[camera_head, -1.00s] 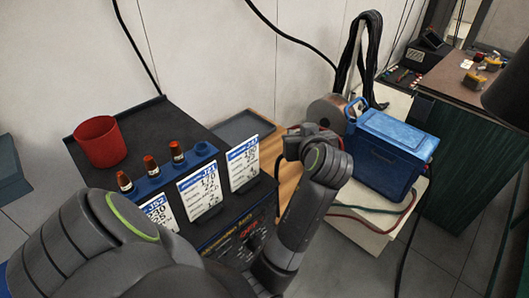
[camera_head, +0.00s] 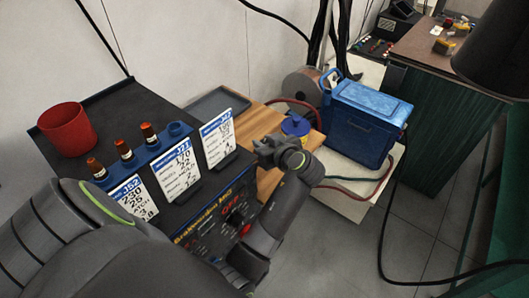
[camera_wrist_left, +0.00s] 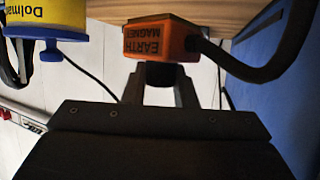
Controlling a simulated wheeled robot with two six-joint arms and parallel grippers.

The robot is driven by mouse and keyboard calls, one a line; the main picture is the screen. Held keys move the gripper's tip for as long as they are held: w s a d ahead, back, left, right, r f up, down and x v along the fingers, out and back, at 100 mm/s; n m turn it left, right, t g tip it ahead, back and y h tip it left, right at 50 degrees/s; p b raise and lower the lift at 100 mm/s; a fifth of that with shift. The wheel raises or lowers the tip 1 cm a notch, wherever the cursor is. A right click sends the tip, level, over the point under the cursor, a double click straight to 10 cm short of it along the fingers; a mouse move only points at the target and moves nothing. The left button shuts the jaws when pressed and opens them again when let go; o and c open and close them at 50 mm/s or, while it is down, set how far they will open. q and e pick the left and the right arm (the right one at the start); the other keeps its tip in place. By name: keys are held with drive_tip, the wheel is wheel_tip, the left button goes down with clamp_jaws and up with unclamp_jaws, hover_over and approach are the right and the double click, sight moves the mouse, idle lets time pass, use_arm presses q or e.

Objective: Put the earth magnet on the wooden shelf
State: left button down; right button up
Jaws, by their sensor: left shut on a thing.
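The orange earth magnet (camera_wrist_left: 160,38), with dark lettering and a thick black cable, is held between the fingers of my left gripper (camera_wrist_left: 160,88) in the left wrist view. In the head view my left gripper (camera_head: 264,152) is at the front of the wooden shelf (camera_head: 262,120), and the magnet is not clearly visible there. The shelf's wood (camera_wrist_left: 205,12) shows behind the magnet in the wrist view; I cannot tell whether they touch. My right gripper is not in view.
A blue-and-yellow can (camera_head: 296,126) stands on the shelf beside my gripper. A blue cooler-like box (camera_head: 366,125) stands to the right with hoses near it. A dark welding machine with white cards (camera_head: 175,172) and a red cup (camera_head: 68,128) is at left.

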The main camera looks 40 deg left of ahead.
use_arm(q)
wheel_tip(320, 180, down, 4)
drive_tip(key=shift+r, duration=0.2)
drive_tip(key=shift+f, duration=0.3)
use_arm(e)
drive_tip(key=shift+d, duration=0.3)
use_arm(q)
drive_tip(key=c, duration=1.6)
unclamp_jaws()
drive_tip(key=shift+f, duration=0.1)
drive_tip(key=o, duration=0.4)
drive_tip(key=shift+o, duration=0.2)
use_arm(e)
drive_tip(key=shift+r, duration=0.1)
